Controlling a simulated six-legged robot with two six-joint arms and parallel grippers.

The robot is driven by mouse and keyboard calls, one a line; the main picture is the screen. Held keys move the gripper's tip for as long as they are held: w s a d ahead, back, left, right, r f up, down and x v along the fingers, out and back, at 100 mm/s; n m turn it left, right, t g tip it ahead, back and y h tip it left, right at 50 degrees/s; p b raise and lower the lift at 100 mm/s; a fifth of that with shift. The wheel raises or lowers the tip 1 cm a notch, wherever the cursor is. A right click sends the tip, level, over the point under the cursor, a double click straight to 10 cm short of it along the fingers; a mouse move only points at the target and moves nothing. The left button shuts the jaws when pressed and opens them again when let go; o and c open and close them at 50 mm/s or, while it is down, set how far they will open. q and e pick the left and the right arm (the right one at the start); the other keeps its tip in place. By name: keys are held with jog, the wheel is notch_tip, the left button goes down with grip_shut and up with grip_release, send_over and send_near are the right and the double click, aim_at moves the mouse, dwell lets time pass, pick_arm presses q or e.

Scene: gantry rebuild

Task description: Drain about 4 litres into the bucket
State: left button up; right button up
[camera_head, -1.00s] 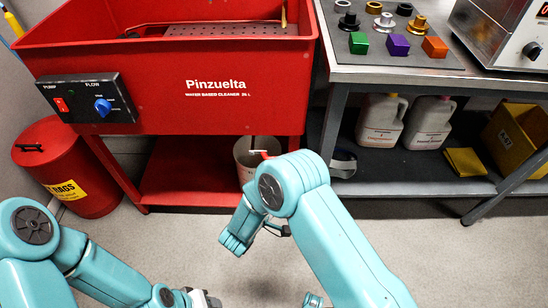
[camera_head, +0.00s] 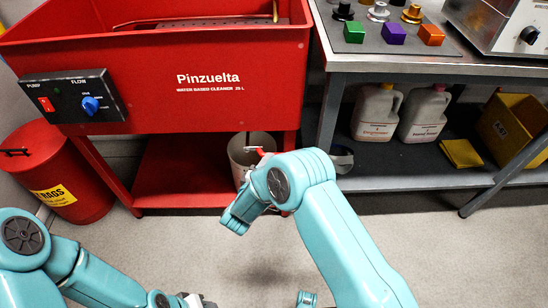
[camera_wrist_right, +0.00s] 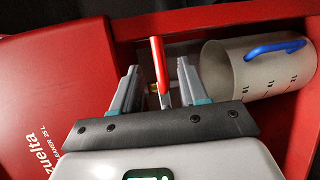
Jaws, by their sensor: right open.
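The red parts washer tank (camera_head: 200,90) stands on red legs with a shelf below. The pale bucket (camera_head: 238,160) stands beneath it, partly hidden by my right arm. In the right wrist view the bucket (camera_wrist_right: 225,70) shows a blue handle and volume marks; its contents are hidden. The red drain lever (camera_wrist_right: 158,65) sits between the two fingers of my right gripper (camera_wrist_right: 158,75), which is open with gaps beside the lever. The lever (camera_head: 262,151) also shows beside the bucket in the head view. My left gripper (camera_head: 195,300) is cut off at the bottom edge.
A pump and flow panel (camera_head: 70,97) is on the tank's front. A red rags bin (camera_head: 55,175) stands left. A steel bench (camera_head: 400,62) on the right holds coloured blocks; jugs (camera_head: 376,112) and a yellow box (camera_head: 510,125) are on its lower shelf. The floor in front is clear.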

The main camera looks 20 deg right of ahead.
jog(key=b+x, duration=0.1)
jog(key=x, duration=0.4)
jog(key=shift+w+d, duration=0.2)
jog(key=shift+w, duration=0.1)
grip_shut()
